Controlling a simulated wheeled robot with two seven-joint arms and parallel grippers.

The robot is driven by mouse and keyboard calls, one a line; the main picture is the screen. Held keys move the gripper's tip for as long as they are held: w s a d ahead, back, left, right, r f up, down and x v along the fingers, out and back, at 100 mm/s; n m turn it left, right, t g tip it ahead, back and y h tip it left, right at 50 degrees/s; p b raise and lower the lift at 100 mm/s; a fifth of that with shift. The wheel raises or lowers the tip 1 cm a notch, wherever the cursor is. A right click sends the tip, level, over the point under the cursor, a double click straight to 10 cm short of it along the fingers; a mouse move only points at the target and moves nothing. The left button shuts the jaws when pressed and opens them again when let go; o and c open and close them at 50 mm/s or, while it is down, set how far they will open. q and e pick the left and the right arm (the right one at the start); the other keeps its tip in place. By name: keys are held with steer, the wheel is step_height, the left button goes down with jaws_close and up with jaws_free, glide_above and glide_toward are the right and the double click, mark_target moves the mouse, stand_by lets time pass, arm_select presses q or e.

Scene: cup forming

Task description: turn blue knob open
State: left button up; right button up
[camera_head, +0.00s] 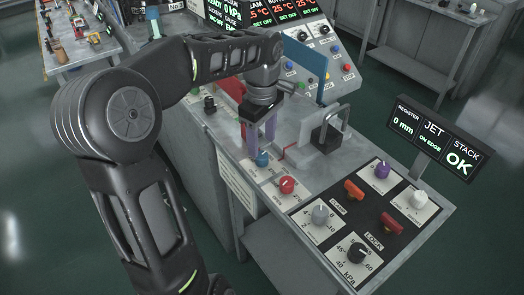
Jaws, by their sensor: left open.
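The blue knob (262,159) stands on a pale dial plate near the left edge of the front panel. My left gripper (260,136) points down just above and behind it in the camera_head view. Its two fingers are apart, with nothing seen between them. The fingertips are close to the knob; I cannot tell whether they touch it. My right gripper is not in view.
A red knob (287,185) sits just in front of the blue one. A metal clamp with a handle (331,131) and a blue upright plate (311,68) stand behind.

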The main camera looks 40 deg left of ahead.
mark_target(262, 155)
arm_select(q)
step_height(262, 155, down, 5)
steer(key=shift+r, duration=0.1)
steer(key=shift+c, duration=0.2)
jaws_close()
stand_by(0.5)
